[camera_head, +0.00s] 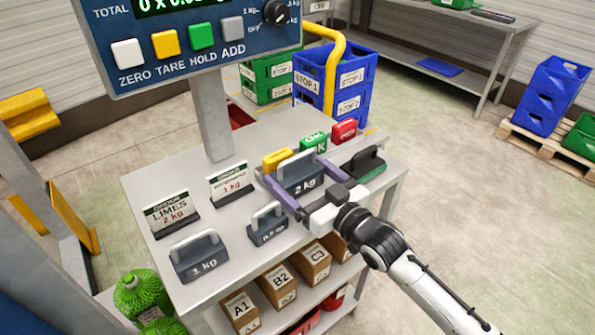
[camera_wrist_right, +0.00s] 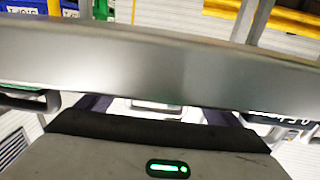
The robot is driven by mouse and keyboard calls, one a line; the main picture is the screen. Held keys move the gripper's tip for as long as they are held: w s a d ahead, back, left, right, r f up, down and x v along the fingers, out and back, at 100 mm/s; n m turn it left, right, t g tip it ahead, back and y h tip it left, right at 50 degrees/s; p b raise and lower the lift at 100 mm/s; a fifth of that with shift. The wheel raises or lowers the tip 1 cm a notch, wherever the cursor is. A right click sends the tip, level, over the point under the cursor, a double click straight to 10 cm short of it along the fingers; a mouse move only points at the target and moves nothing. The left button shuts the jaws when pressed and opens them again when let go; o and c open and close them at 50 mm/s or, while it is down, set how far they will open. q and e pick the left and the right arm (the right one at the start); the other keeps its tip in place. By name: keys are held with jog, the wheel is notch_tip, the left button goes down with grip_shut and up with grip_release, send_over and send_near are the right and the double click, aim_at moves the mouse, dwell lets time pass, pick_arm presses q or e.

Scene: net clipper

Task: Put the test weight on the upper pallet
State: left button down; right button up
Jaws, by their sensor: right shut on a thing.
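The test weight marked 2 kg (camera_head: 303,186) is a dark grey block with a light handle, at the back of the grey table. My right gripper (camera_head: 294,170) is shut on it, with a purple finger on each side. I cannot tell whether the weight touches the table. Two other weights stand on the table: one marked 1 kg (camera_head: 199,262) at the front left, and a smaller one (camera_head: 268,230) beside the held weight. No thing that I can clearly identify as the upper pallet shows. My left gripper is not in view.
The grey table (camera_head: 150,195) carries two sign cards, a LIMES card (camera_head: 172,213) among them, and a dark-handled block (camera_head: 364,164) right of the gripper. The scale post (camera_head: 212,120) rises behind. Labelled boxes (camera_head: 278,287) fill the lower shelf. A wooden pallet (camera_head: 545,150) with crates lies at right.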

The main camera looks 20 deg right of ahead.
jog(key=shift+r, duration=0.5)
jog(key=o, duration=1.8)
jog(key=shift+f, duration=0.55)
jog(key=shift+s, duration=0.1)
